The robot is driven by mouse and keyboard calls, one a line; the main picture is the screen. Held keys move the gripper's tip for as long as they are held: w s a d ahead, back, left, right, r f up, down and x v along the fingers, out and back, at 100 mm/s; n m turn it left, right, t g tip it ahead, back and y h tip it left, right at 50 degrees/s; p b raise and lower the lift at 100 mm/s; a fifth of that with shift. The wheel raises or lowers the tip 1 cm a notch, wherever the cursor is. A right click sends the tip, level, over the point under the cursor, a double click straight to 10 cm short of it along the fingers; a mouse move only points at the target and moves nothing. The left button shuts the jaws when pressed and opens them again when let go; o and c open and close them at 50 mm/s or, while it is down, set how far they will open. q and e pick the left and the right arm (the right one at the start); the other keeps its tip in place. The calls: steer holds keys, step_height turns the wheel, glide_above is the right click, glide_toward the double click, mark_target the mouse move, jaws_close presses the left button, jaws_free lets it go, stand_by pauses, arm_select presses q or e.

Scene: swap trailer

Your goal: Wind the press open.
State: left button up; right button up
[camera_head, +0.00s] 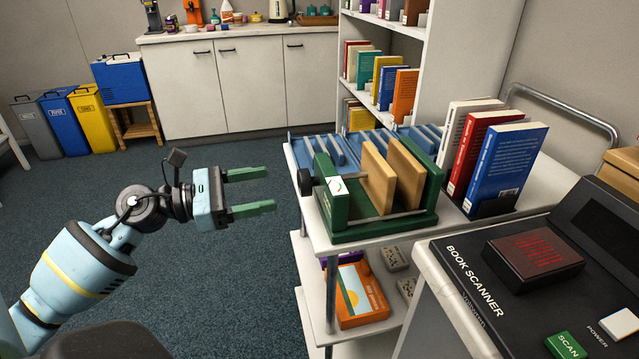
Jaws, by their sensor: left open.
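The press (372,227) stands on the top shelf of a grey cart. It has a green frame and two light wooden boards (379,180) standing upright with a gap between them. A black knob (305,182) sticks out from its left end plate, which bears a white label with a green curved mark. My left gripper (271,189) is open and empty, with green fingers pointing right toward the knob. It is to the left of the knob and apart from it. My right gripper is not in view.
Three books (490,160) stand in a dark holder right of the press. A blue divided tray (332,147) lies behind it. A book scanner (530,270) is at the front right.

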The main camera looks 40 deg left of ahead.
mark_target(299, 182)
arm_select(q)
steer(key=x, duration=0.6)
steer(key=shift+d+r+p, duration=0.15)
steer(key=shift+p, duration=0.2)
steer(key=shift+w+d, duration=0.4)
steer(key=shift+w, duration=0.15)
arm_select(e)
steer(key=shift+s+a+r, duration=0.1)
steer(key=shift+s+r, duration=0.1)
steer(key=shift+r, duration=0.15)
arm_select(q)
steer(key=c, duration=1)
steer(key=shift+o, duration=0.2)
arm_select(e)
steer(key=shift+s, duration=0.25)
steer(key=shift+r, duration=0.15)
